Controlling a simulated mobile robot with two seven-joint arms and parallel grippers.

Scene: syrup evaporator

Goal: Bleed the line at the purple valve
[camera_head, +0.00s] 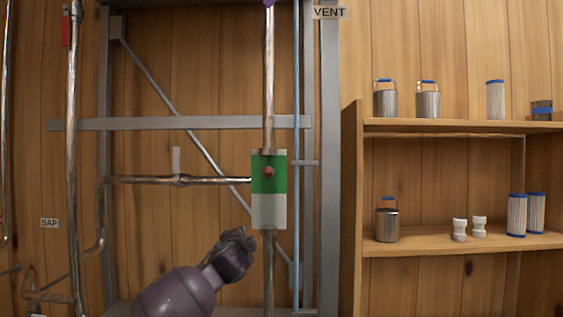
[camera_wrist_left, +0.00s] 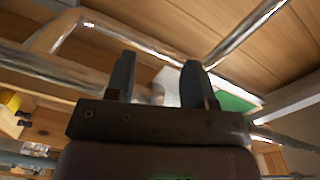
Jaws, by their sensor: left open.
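A purple piece (camera_head: 269,3) sits on the vertical pipe at the top edge of the head view, mostly cut off. Another small purple part (camera_head: 76,6) shows at the top left, beside a red handle (camera_head: 66,27). I cannot tell which of them is the purple valve. My left gripper (camera_head: 238,238) is low in the head view, just left of and below the green and white box (camera_head: 268,210), which has a red knob (camera_head: 268,172). In the left wrist view the two fingers (camera_wrist_left: 158,68) stand apart with nothing held between them. My right gripper is not in view.
A horizontal pipe (camera_head: 215,181) with a grey lever (camera_head: 176,161) runs left from the box. A grey metal frame (camera_head: 80,124) stands around the pipes. A wooden shelf (camera_head: 440,126) with canisters and filters is at the right. A sign (camera_head: 329,12) reads VENT.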

